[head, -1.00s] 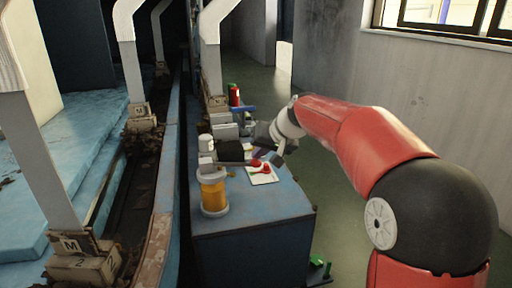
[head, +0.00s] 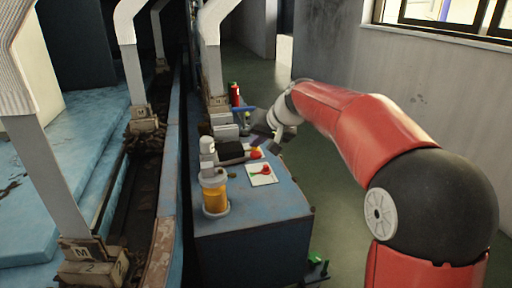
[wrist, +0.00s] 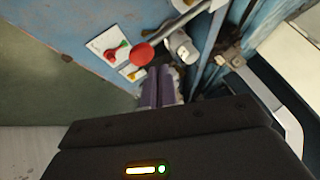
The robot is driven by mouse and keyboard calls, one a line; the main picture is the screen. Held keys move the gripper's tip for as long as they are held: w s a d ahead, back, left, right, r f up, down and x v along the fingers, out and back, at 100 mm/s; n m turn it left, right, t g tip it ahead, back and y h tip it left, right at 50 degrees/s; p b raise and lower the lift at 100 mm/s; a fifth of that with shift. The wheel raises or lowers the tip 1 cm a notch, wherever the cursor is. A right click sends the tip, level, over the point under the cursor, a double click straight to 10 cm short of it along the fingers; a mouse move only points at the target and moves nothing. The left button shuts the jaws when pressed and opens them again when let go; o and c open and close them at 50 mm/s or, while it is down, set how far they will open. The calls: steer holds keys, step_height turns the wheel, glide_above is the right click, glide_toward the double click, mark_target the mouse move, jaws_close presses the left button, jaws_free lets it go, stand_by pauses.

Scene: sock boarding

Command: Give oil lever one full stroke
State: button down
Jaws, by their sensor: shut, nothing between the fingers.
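The amber oil pot (head: 214,196) stands upright on the near left of the blue cabinet top, with a grey pump head (head: 207,150) above it. The oil lever is a grey rod running right from the pot, with a red ball knob (head: 256,154) at its end. The knob shows larger in the wrist view (wrist: 142,54), just above and left of my fingertips. My gripper (wrist: 158,76) is shut and empty, its fingers side by side. In the head view my gripper (head: 277,142) is beyond and right of the knob, apart from it. The pot's far side is hidden.
A white card with red and green marks (head: 261,174) lies on the cabinet top (head: 285,200) near the knob. A dark block, grey boxes (head: 226,132) and a red bottle (head: 235,95) stand behind. The rusty machine rail (head: 160,220) runs along the left. Open floor lies right.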

steer(key=shift+r, duration=0.2)
steer(key=r+p, duration=0.2)
steer(key=r, duration=0.1)
steer(key=r+p, duration=0.2)
steer(key=shift+s+a, duration=0.1)
steer(key=shift+a, duration=0.2)
steer(key=shift+f, duration=0.1)
stand_by(0.4)
stand_by(1.1)
steer(key=s+d+f+h+p, duration=0.1)
steer(key=s+d, duration=0.4)
steer(key=s, duration=0.6)
steer(key=s+d+f+m+h, duration=0.1)
steer(key=s+d+f+h, duration=0.2)
steer(key=s, duration=0.9)
steer(key=s+d+f+h+p, duration=0.1)
steer(key=s+d+f+h, duration=0.1)
steer(key=s+d, duration=0.7)
steer(key=shift+s+d+f+m+p, duration=0.25)
steer(key=shift+s+f+m+p, duration=0.15)
steer(key=shift+s, duration=0.8)
